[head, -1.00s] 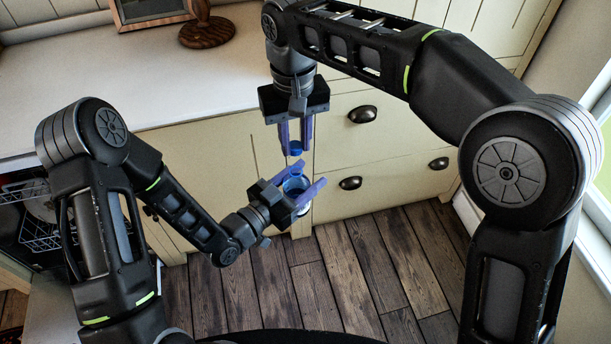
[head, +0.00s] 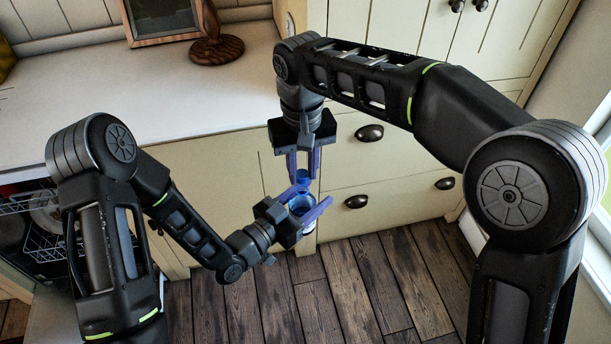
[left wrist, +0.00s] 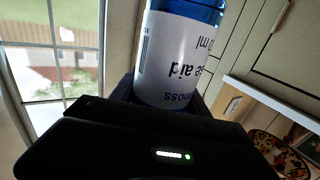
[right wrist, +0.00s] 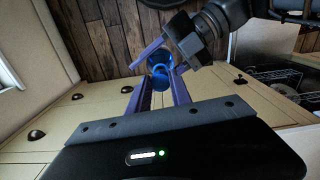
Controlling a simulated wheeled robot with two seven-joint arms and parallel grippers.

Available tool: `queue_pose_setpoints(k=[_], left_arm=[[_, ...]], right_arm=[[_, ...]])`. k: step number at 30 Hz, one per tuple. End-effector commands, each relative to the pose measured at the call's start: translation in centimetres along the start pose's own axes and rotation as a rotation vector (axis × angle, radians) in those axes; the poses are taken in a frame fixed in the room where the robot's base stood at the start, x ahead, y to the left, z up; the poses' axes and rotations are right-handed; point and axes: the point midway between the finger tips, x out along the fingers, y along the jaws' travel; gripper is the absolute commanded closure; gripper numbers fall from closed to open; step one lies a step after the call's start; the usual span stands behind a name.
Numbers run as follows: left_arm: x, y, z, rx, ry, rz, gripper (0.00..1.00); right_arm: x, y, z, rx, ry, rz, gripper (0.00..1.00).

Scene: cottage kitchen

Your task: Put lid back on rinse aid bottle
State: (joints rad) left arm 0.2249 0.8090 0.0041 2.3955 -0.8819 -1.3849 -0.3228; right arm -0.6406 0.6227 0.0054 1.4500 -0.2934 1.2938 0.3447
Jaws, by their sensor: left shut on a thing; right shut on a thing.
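The rinse aid bottle (head: 303,206) is blue and see-through, with a white label that shows in the left wrist view (left wrist: 170,60). My left gripper (head: 316,194) is shut on the bottle and holds it in the air in front of the cabinet. The blue lid (head: 302,174) is between the fingertips of my right gripper (head: 303,177), which comes from above and is shut on it. The lid is just over the bottle's top. A left finger partly covers the gap, so I cannot tell whether they touch. In the right wrist view, lid and bottle overlap.
A cream cabinet with drawers (head: 400,165) stands right behind the grippers, with a white countertop (head: 130,90) above it. An open dishwasher rack (head: 40,235) is at the left. The wooden floor (head: 350,290) below is clear.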

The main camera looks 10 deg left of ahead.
Motion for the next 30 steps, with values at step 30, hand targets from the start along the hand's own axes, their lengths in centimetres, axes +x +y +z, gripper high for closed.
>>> queue_pose_setpoints(k=[30], left_arm=[[0.0,0.0,0.0,0.000,0.001,0.000,1.00]], right_arm=[[1.8,0.0,0.0,0.000,0.000,0.000,1.00]])
